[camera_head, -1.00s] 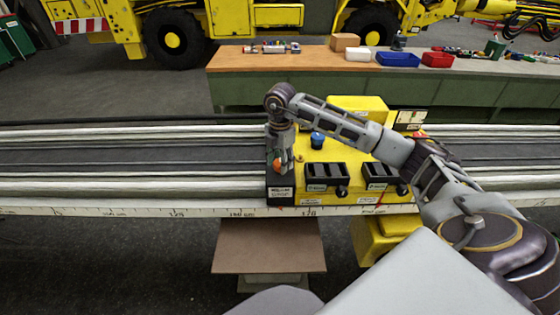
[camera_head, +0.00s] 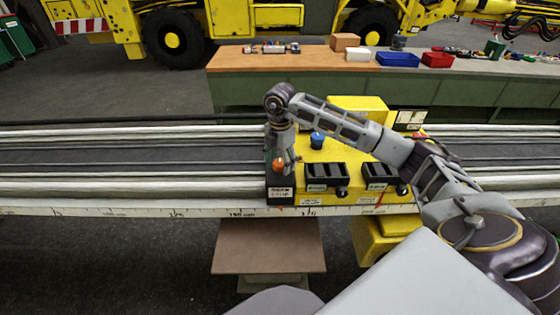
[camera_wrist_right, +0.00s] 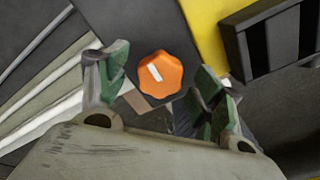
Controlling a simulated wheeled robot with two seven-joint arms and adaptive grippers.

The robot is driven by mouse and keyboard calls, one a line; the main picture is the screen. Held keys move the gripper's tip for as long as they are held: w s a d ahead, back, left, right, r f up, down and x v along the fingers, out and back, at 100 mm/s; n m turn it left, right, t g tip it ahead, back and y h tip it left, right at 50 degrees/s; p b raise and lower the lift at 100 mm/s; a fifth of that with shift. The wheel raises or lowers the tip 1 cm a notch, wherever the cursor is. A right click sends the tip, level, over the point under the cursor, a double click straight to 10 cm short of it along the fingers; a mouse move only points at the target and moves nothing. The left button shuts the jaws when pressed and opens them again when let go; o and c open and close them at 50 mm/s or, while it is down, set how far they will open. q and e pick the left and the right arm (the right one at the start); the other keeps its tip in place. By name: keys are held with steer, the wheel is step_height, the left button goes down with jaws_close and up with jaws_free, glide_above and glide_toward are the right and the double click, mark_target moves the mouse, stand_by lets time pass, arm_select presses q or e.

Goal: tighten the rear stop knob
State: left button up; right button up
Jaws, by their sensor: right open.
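The orange stop knob (camera_wrist_right: 160,74) has a lobed rim and a white mark on its face. It sits on the black end block (camera_head: 280,193) at the left end of the yellow carriage (camera_head: 345,151). My right gripper (camera_wrist_right: 162,68) is open, pointing down over the knob. In the right wrist view its green-padded fingers stand on either side of the knob, with a gap on each side. How deep the fingertips reach beside it I cannot tell. In the head view the gripper partly hides the knob. My left gripper is in neither view.
A blue knob (camera_head: 317,140) and black slotted blocks (camera_head: 325,176) stand on the carriage, right of the gripper. A ruler strip (camera_head: 130,208) runs along the rail's front edge. The rail is clear to the left. A workbench (camera_head: 300,62) with small bins stands behind.

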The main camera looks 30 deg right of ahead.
mark_target(280, 162)
step_height(280, 162, up, 12)
stand_by(0.8)
steer(key=shift+f, duration=0.1)
stand_by(0.5)
